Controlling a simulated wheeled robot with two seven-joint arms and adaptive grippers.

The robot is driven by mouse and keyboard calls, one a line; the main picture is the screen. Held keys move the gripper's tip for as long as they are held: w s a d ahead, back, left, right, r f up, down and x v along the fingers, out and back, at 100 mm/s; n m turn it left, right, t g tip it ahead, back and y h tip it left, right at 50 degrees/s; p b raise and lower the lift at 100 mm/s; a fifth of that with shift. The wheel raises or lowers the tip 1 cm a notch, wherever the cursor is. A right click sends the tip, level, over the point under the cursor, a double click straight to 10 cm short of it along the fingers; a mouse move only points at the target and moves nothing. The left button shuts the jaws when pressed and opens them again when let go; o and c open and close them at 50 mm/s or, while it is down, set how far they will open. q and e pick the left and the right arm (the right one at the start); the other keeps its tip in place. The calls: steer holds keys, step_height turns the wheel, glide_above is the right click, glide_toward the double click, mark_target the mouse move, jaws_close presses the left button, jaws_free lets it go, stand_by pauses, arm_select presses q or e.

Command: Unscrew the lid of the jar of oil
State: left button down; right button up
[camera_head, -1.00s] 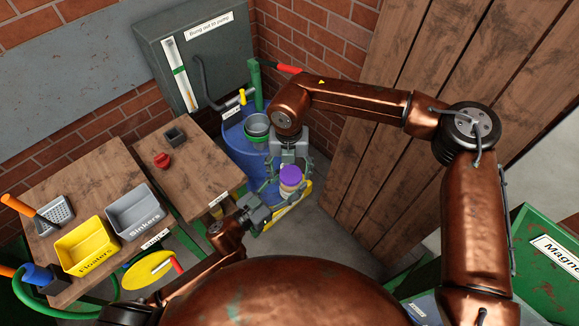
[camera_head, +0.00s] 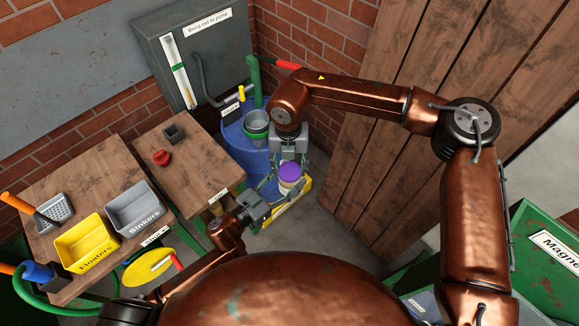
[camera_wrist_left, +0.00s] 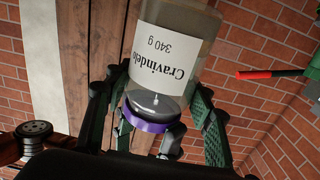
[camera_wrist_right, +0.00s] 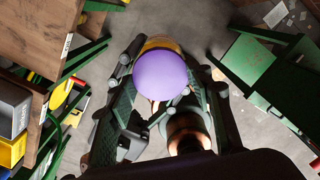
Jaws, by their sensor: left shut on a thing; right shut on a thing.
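The jar (camera_wrist_left: 178,35) is clear, with a white label reading "Cravindelo 340 g", upside down in the left wrist view, and a purple lid (camera_wrist_left: 152,115). In the head view its purple lid (camera_head: 289,172) faces up. My left gripper (camera_head: 268,200) is shut on the jar from the side; its fingers flank the glass in the left wrist view. My right gripper (camera_head: 287,165) comes from above and is shut on the lid, which shows between its fingers in the right wrist view (camera_wrist_right: 160,76). The exact finger contact on the lid is partly hidden.
A yellow tray (camera_head: 300,192) is below and behind the jar. Wooden tables at left hold a yellow bin (camera_head: 85,243), a grey bin (camera_head: 135,205) and a red object (camera_head: 161,158). A wooden panel (camera_head: 400,130) stands at right.

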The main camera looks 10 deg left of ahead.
steer(key=n, duration=0.6)
steer(key=shift+s+a+n, duration=0.2)
steer(key=shift+s+n, duration=0.1)
steer(key=n, duration=0.6)
steer(key=shift+r+n, duration=0.1)
steer(key=shift+n, duration=0.3)
steer(key=o, duration=1.3)
steer(key=shift+d, duration=0.2)
steer(key=shift+c, duration=0.2)
steer(key=shift+w, duration=0.15)
steer(key=shift+d, duration=0.1)
